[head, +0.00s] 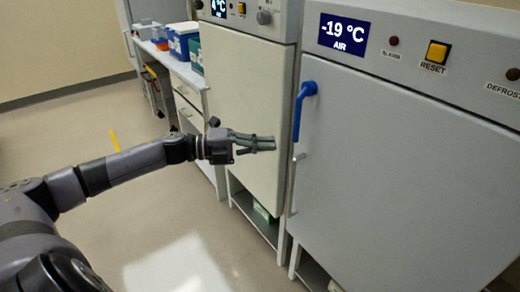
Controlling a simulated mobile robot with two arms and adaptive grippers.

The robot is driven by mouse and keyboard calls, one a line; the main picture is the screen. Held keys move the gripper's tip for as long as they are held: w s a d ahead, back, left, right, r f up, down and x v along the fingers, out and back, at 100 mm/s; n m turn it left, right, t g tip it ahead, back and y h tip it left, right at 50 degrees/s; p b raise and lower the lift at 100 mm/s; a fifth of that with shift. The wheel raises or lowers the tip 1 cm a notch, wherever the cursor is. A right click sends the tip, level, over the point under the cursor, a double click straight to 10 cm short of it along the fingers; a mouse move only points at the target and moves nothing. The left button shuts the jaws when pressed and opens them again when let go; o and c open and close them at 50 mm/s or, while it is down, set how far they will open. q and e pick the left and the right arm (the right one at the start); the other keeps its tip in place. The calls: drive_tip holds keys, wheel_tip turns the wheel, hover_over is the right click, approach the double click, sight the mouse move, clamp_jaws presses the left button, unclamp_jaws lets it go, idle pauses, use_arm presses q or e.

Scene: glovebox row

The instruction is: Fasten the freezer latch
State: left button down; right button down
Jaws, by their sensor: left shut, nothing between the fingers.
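The freezer (405,165) is the grey cabinet at the right, with a display (344,35) reading -19 °C. Its door looks closed against the body. The blue latch handle (302,108) is at the door's upper left edge, its long arm hanging down and its top bent to the right. A pale handle (296,180) sits below it on the same edge. My left gripper (273,144) is shut and empty, pointing right, in front of the neighbouring cabinet's door. In the picture it is left of and a little below the blue latch, apart from it. My right gripper is not in view.
A cabinet (245,100) with a 4 °C display stands left of the freezer. Further left is a bench (178,65) with drawers and blue and green boxes (184,40). The floor (160,220) at the left is open, with a yellow mark (114,140).

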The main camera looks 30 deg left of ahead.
use_arm(q)
drive_tip(key=shift+s+a, duration=0.3)
drive_tip(key=shift+a, duration=0.25)
